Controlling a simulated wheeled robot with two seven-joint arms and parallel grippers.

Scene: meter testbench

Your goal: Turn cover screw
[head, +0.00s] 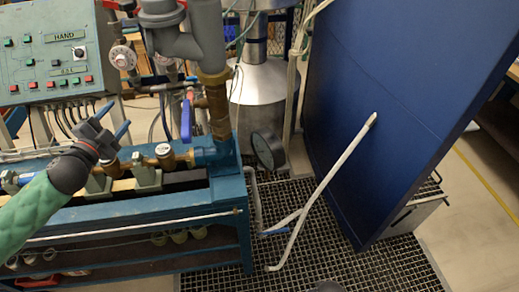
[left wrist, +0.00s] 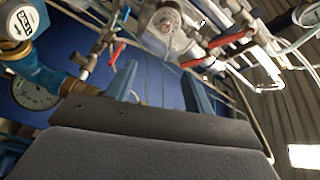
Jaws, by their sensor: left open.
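My left gripper (head: 117,117) is at the left in the head view, on a green arm. Its two blue fingers are spread and nothing is between them. It is above the brass meter fittings (head: 166,155) on the teal bench. In the left wrist view, the open fingers (left wrist: 163,78) point toward pipework and a blue surface. I cannot make out a cover screw in either view. A white-topped meter (left wrist: 18,24) is at the upper left in the left wrist view.
A control panel (head: 50,58) stands behind the left gripper. A grey vertical pipe (head: 208,40) with a blue valve handle (head: 186,120) rises right of the meters. A big blue panel (head: 400,100) stands at the right over a floor grating (head: 370,270).

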